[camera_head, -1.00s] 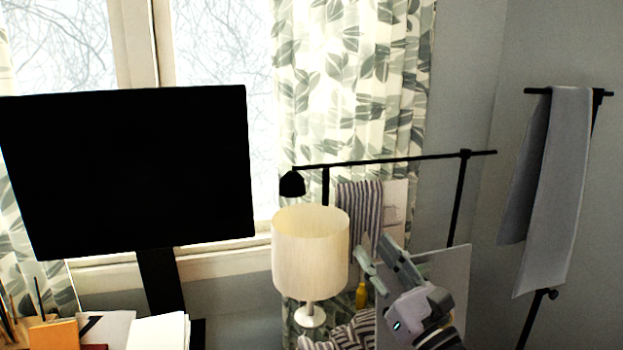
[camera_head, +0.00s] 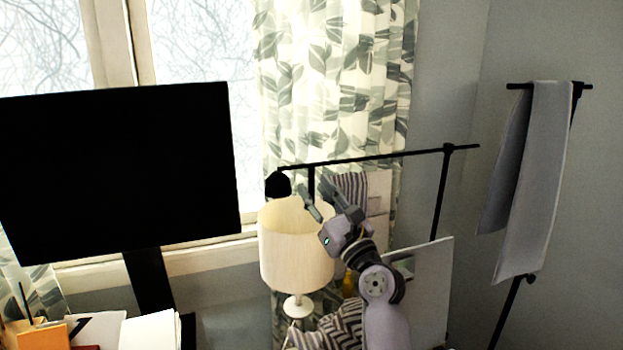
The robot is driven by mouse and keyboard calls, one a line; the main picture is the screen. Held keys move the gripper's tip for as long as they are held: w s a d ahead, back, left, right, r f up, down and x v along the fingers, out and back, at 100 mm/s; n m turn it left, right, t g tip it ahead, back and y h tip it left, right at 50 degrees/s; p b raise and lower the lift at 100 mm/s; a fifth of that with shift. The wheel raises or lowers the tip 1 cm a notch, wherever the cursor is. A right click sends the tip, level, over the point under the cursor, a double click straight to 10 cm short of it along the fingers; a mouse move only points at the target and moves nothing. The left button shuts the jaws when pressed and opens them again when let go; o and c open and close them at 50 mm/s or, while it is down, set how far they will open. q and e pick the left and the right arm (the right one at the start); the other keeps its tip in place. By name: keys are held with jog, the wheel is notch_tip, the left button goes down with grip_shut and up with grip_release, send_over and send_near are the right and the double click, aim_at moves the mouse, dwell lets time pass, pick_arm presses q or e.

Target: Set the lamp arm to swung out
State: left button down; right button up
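The lamp arm (camera_head: 400,154) is a thin black bar. It runs nearly level from a black lamp head (camera_head: 277,185) at its left end to the top of a black upright post (camera_head: 440,195) and a little past it. My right gripper (camera_head: 315,190) is open and appears empty. In the picture its fingers point up and left, just below the bar and right of the lamp head. I cannot tell whether they touch the bar. My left gripper is not in view.
A table lamp with a cream shade (camera_head: 290,255) stands close to the gripper, partly behind it. A striped cloth (camera_head: 350,186) hangs behind my gripper. A black monitor (camera_head: 115,170) is at left. A grey towel (camera_head: 540,180) hangs on a black stand at right.

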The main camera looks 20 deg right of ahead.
jog(key=shift+x, duration=1.3)
jog(key=shift+f, duration=0.1)
grip_shut()
